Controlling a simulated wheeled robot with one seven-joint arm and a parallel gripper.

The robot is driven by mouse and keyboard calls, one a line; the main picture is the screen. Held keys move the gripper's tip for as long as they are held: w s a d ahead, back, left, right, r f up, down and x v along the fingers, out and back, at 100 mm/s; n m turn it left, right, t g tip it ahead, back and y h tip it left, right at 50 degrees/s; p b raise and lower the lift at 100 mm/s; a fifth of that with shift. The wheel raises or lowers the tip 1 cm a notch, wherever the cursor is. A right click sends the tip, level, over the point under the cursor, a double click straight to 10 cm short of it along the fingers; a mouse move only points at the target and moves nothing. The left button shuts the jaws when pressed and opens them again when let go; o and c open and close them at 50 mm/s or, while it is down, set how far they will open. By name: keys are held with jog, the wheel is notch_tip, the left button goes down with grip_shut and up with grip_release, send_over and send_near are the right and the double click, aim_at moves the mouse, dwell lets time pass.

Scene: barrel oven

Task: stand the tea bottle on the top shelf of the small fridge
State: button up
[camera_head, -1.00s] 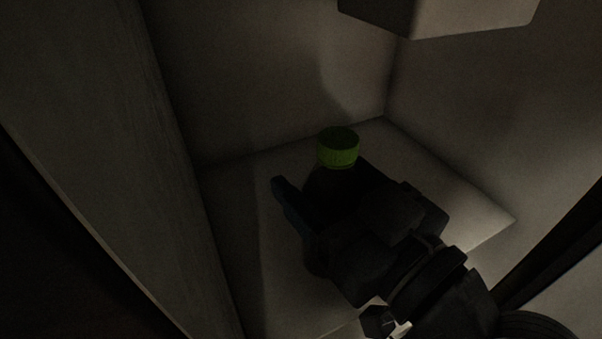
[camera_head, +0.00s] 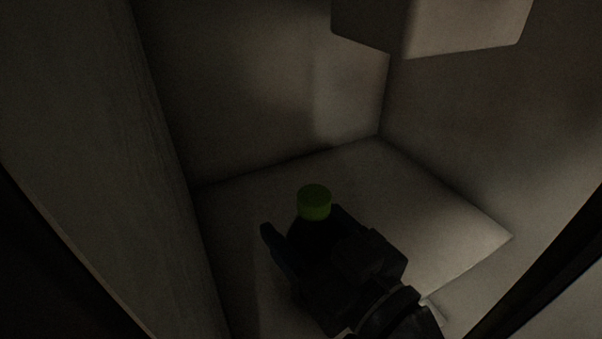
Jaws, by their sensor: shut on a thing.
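The bottle looks about upright. It is inside the small fridge, over the pale shelf (camera_head: 250,195). The bottle's base is hidden, so I cannot tell whether it touches the shelf.
A pale box-shaped part (camera_head: 430,28) juts down at the upper right. The fridge's left wall (camera_head: 80,130) and right wall (camera_head: 480,130) enclose the space. The shelf behind and right of the bottle is bare. The light is dim.

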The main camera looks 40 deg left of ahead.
jog(key=shift+s+a+f+b, duration=0.35)
jog(key=shift+s+f, duration=0.15)
jog(key=shift+s, duration=0.05)
jog(key=o, duration=1.1)
jog(key=shift+s+a, duration=0.15)
jog(key=shift+s, duration=0.05)
jog(key=shift+o, duration=1.4)
jog(key=shift+w, duration=0.25)
